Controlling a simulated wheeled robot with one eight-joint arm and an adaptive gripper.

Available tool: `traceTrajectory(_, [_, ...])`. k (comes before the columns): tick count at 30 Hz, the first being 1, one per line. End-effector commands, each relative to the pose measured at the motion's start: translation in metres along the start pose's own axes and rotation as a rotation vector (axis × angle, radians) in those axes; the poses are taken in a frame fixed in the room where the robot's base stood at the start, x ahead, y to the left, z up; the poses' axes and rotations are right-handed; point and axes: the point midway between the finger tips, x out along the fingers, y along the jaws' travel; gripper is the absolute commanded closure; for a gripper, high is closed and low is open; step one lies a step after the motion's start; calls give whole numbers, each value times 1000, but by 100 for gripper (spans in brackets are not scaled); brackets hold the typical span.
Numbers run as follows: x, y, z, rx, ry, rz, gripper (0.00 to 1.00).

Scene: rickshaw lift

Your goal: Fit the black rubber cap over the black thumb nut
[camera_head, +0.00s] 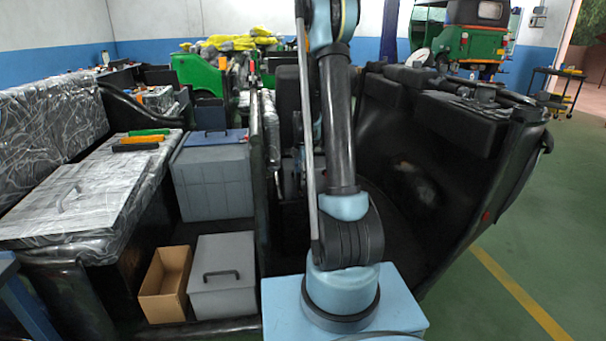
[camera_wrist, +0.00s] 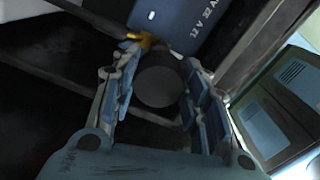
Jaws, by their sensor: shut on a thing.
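In the wrist view my gripper (camera_wrist: 160,68) has its blue-padded fingers on both sides of a dark round piece, which looks like the black rubber cap (camera_wrist: 158,87). It is shut on this cap. Just beyond the fingertips is a brass-coloured terminal (camera_wrist: 147,40) beside a blue battery (camera_wrist: 185,22) marked 12 V. The black thumb nut cannot be made out; the cap and fingers cover much of that spot. Whether the cap touches anything beyond it cannot be told. In the head view my arm hides the gripper and the cap.
A dark cable (camera_wrist: 88,18) runs to the terminal in the wrist view. In the head view, a grey box with a handle (camera_head: 222,276) and an open cardboard box (camera_head: 165,284) stand at lower left. A dark vehicle body panel (camera_head: 455,165) rises right of my arm. Green floor (camera_head: 540,245) is clear at right.

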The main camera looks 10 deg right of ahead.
Motion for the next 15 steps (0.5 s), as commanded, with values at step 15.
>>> traceTrajectory(15, [38,0,0,-1,0,0,75])
